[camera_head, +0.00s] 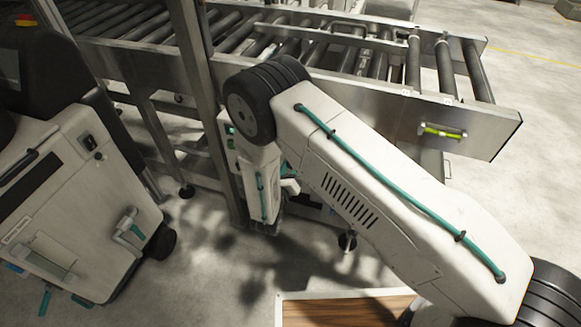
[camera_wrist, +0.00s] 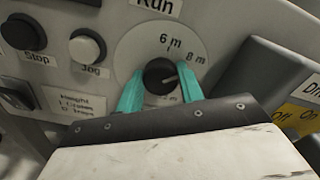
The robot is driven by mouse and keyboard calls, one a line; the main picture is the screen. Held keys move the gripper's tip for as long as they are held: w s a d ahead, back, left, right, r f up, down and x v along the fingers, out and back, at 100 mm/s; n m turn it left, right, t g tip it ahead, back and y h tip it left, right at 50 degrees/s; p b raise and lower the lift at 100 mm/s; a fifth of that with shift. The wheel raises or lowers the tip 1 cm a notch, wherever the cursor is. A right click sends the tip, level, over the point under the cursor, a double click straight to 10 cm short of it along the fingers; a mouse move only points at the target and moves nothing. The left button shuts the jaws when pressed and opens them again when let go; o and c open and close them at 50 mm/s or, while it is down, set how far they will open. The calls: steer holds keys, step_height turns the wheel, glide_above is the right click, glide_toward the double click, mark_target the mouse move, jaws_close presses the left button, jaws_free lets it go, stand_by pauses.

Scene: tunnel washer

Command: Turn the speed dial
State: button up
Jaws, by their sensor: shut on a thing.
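The speed dial is a black round knob (camera_wrist: 160,75) on a pale disc marked "6 m" and "8 m" in the wrist view. Its white pointer mark faces right, toward the "8 m" side. My gripper (camera_wrist: 161,82) has two teal fingers, one on each side of the knob, shut on it. In the head view my arm covers the control box, and the dial and fingertips are hidden there.
A grey box (camera_wrist: 262,72) juts out at the right, near a yellow "Off/On" label (camera_wrist: 300,117). A roller conveyor (camera_head: 330,45) stands behind my arm. A white machine (camera_head: 75,205) stands at the left.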

steer(key=o, duration=1)
steer(key=v, duration=0.8)
steer(key=shift+d, duration=0.1)
